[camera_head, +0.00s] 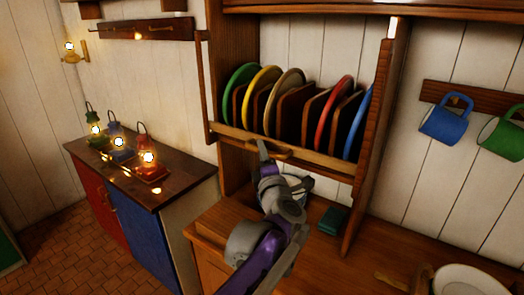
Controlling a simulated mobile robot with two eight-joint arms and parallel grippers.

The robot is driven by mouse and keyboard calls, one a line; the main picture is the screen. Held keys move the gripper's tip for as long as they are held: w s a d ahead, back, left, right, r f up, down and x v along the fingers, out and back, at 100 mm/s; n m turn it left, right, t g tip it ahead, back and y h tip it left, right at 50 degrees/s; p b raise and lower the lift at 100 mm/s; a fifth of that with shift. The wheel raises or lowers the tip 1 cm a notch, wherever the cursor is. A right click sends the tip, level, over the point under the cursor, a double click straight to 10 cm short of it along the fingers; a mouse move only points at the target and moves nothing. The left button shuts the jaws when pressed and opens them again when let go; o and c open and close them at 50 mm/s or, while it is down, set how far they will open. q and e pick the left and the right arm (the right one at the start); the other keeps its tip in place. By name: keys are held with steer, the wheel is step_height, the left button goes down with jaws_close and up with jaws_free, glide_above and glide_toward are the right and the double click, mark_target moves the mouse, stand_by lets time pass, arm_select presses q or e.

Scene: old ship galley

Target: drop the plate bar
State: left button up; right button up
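The plate bar (325,166) is a light wooden rail that runs across the front of the plate rack, below the lower edges of the plates. A short wooden handle (283,154) shows on it left of its middle. Green, yellow, tan, red and blue plates stand on edge behind the bar, between dark dividers. My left gripper (264,151) is at the handle, with a grey finger close to its left part. I cannot tell whether it touches the handle or is shut on it. My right gripper is not in view.
Below the rack, a bowl (303,184) is partly hidden by my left arm, and a dark green item (333,221) lies on the wooden counter (375,250). Blue (443,124) and green (503,139) mugs hang at right. Several lit lanterns stand on the left cabinet.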

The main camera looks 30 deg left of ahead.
arm_select(q)
steer(key=shift+o, duration=1.1)
steer(key=shift+r, duration=0.1)
steer(key=v, duration=1.1)
